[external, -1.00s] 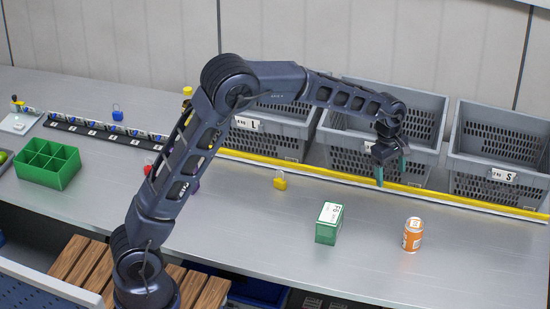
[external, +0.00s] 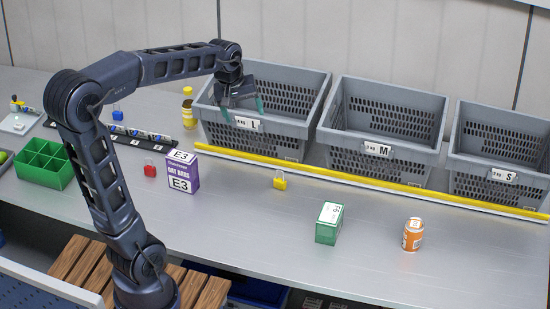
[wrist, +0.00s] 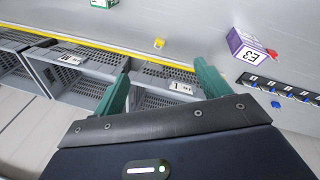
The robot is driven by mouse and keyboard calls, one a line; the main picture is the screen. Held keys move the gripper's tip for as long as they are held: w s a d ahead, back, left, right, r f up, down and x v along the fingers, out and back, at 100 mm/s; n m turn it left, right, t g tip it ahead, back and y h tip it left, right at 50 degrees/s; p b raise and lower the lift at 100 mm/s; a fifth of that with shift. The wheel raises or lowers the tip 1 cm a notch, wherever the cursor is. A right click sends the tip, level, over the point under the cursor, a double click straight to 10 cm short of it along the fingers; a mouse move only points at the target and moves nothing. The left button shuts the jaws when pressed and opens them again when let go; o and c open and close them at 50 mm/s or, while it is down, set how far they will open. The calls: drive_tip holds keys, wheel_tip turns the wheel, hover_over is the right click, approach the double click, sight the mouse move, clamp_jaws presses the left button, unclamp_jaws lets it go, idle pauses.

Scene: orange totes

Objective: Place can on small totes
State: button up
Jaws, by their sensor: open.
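An orange and white can (external: 413,234) stands upright on the table at the right front, well away from my gripper. The small tote, a grey crate labelled S (external: 502,176), is at the far right of a row of totes. My gripper (external: 242,108) is open and empty, over the tote labelled L (external: 248,123) at the left of the row. In the wrist view the green fingers of my gripper (wrist: 160,88) are spread apart with nothing between them, and the can is not visible there.
A tote labelled M (external: 378,151) stands between L and S, behind a yellow strip (external: 340,176). A green box (external: 329,222), purple box (external: 182,171), yellow padlock (external: 280,181) and red padlock (external: 150,170) are on the table. A yellow bottle (external: 188,108) stands beside tote L.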

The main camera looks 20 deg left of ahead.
drive_tip(key=s+a+f+m+t+y, duration=0.1)
drive_tip(key=s+a+f+m, duration=0.1)
drive_tip(key=s+a, duration=0.6)
drive_tip(key=s+a+f+m+t, duration=0.1)
drive_tip(key=s+a+f+m, duration=0.1)
drive_tip(key=s+a, duration=0.5)
drive_tip(key=s, duration=0.3)
drive_tip(key=shift+a+m+y, duration=0.3)
drive_tip(key=shift+a+y, duration=0.05)
drive_tip(key=shift+y, duration=0.05)
